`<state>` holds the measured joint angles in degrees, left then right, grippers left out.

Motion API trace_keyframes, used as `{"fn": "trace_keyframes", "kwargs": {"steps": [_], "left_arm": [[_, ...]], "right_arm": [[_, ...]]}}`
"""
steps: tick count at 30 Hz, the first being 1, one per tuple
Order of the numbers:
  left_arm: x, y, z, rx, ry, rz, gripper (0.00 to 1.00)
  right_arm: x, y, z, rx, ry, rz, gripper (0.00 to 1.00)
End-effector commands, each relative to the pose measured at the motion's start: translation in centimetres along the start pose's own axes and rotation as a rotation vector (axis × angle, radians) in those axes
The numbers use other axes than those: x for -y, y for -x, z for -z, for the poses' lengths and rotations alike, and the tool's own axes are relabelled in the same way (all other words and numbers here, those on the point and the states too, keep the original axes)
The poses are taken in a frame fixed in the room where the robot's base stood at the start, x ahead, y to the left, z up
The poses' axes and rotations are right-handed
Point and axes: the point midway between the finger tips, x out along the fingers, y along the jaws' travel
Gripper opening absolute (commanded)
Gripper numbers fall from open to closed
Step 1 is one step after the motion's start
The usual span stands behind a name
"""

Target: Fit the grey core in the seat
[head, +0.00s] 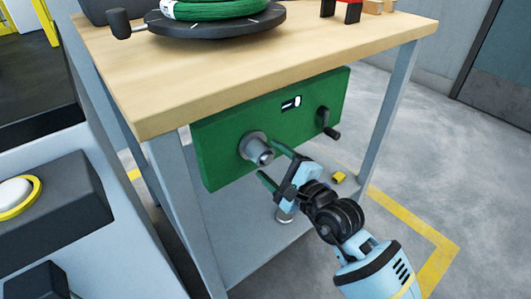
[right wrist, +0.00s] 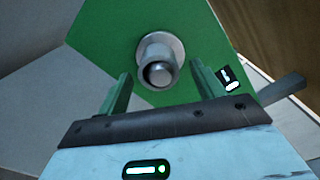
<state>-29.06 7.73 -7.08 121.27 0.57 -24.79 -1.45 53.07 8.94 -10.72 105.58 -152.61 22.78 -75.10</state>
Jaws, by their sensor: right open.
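A short grey cylinder, which looks like the grey core (head: 262,154), sticks out from a round grey flange (head: 249,139) on the green panel under the table. In the right wrist view the core (right wrist: 158,70) points at the camera with a round shiny end, in front of the flange (right wrist: 149,42). I cannot tell how deep it sits in the seat. My right gripper (head: 268,160) is open, with its green fingers near the core's end. In the right wrist view the fingers stand either side below it, apart from it. My left gripper is not in view.
The green panel (head: 220,150) has a dark crank handle (head: 327,124) and a small display on its right. The wooden table (head: 250,70) above carries a dark turntable (head: 220,22) with a green coil.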

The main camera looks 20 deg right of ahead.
Motion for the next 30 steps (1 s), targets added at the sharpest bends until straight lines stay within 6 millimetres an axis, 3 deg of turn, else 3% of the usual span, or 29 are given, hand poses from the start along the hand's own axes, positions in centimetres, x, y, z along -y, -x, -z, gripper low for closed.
{"fn": "trace_keyframes", "kwargs": {"steps": [4, 10, 30], "left_arm": [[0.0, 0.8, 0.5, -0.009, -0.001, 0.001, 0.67], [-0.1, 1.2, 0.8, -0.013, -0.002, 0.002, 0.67], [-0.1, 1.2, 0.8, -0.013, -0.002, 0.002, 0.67]], "right_arm": [[0.1, 2.3, -0.1, 0.000, 0.001, -0.002, 0.68], [0.1, 3.9, -0.1, 0.000, 0.001, 0.000, 0.68], [0.0, 4.1, 0.0, 0.000, 0.000, 0.000, 0.68]]}}
